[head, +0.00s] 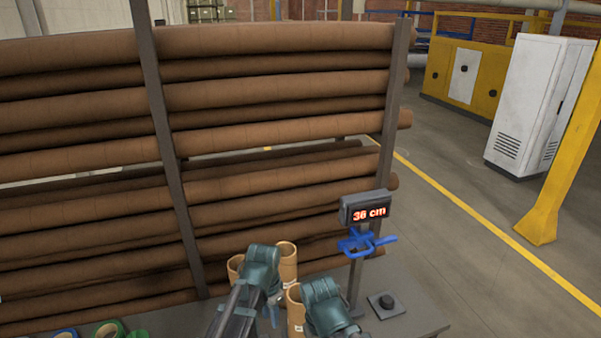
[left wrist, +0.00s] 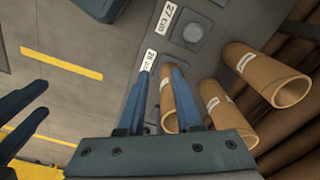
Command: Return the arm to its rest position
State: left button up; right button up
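My left gripper (left wrist: 159,72) is open, its two blue fingers apart with nothing held between them. In the head view, its teal wrist and fingers (head: 271,309) are low in the middle, among short brown tubes. My right arm's teal wrist (head: 325,305) is just to the right; its fingers are hidden there. In the left wrist view, the right gripper (left wrist: 44,97) enters from the left edge, fingers apart and empty. Short tubes stand on the table: one (head: 287,262) behind the left wrist, another (head: 295,314) between the wrists, and one (left wrist: 168,115) partly behind a left finger.
A display (head: 368,211) reading 36 cm stands on a post above a blue bracket (head: 365,242). A square pad with a dark knob (head: 386,302) lies on the table's right. A rack of long brown rollers (head: 280,92) rises behind. Tape rolls (head: 107,329) lie bottom left.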

pick_arm(q)
jog(key=s+a+n, duration=0.5)
jog(key=a+n, duration=0.4)
jog(key=s+d+f+m+b, duration=0.2)
jog(key=d+f+b, duration=0.3)
jog(key=f+b, duration=0.2)
jog(key=s+d+f+m+y+b, duration=0.1)
jog(key=s+d+f+m+b, duration=0.1)
jog(key=d+f+b, duration=0.4)
jog(key=shift+s+f+g+b, duration=0.3)
jog(key=shift+s+f+b, duration=0.55)
jog(key=shift+f+b, duration=0.1)
